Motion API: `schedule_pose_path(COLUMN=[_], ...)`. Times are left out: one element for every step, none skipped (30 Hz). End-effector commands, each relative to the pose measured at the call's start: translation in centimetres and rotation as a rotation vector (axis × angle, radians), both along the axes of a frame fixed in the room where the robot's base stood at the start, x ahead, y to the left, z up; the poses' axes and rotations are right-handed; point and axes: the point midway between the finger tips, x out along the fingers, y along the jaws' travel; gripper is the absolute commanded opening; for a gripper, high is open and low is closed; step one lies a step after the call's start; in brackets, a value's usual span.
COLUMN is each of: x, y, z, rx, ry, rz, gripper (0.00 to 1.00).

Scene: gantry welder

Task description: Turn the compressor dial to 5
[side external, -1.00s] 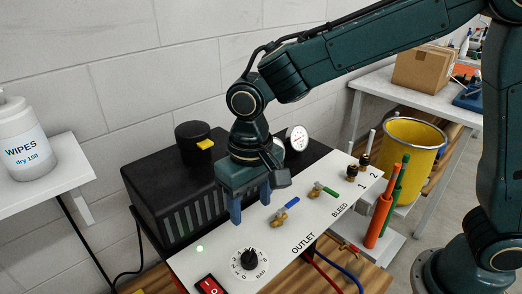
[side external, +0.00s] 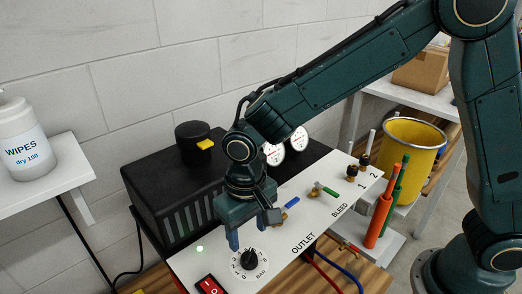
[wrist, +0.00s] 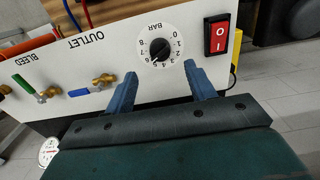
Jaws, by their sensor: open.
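The compressor dial is a black knob on a round white scale marked BAR. It sits on the white panel in the side view (side external: 249,260) and upside down at the upper middle of the wrist view (wrist: 159,49). A small pale mark shows on the knob, but I cannot surely read which number it points to. My gripper (side external: 248,244) is open and empty, just behind and above the dial. In the wrist view its two blue fingers (wrist: 161,76) stand apart, with the dial beyond and between their tips. I see no contact with the knob.
A red rocker switch (side external: 210,286) is beside the dial. Blue-handled (wrist: 86,92) and green-handled (side external: 323,189) valves stand along the panel. The black compressor body (side external: 165,195) is behind. Two gauges (side external: 299,139) and a yellow bucket (side external: 412,145) are farther right.

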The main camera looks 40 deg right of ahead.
Motion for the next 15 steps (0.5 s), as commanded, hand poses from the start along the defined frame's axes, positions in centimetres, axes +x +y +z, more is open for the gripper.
schedule_pose_path(x=[0.0, -0.1, -0.1, -0.1, -0.1, -0.1, -0.1, 0.0, -0.1, -0.1, -0.1, -0.1, 0.0, 0.0, 0.0], y=[0.0, 0.0, 0.0, -0.1, -0.1, 0.0, 0.0, 0.0, 0.0, 0.0, 0.0, 0.0, 0.0, 0.0, 0.0], z=[-0.9, -1.4, -2.0, -2.5, -2.9, -3.5, -3.9, -4.4, -4.9, -5.3, -5.6, -6.0, -6.3, -6.6, -6.9], rx=[-0.002, -0.003, -0.002, -0.003, -0.003, -0.002, -0.002, -0.002, -0.002, -0.002, -0.002, -0.002, -0.001, -0.001, -0.001], ry=[0.003, 0.004, 0.003, 0.004, 0.004, 0.003, 0.003, 0.003, 0.003, 0.002, 0.003, 0.003, 0.002, 0.002, 0.002], rz=[0.0, 0.0, 0.0, 0.0, 0.0, 0.0, 0.0, 0.0, 0.0, 0.0, 0.0, 0.0, 0.0, 0.0, 0.0], gripper=[0.55, 0.55, 0.55, 0.55, 0.55, 0.55, 0.55, 0.55, 0.55, 0.55, 0.55, 0.55, 0.55, 0.55, 0.55])
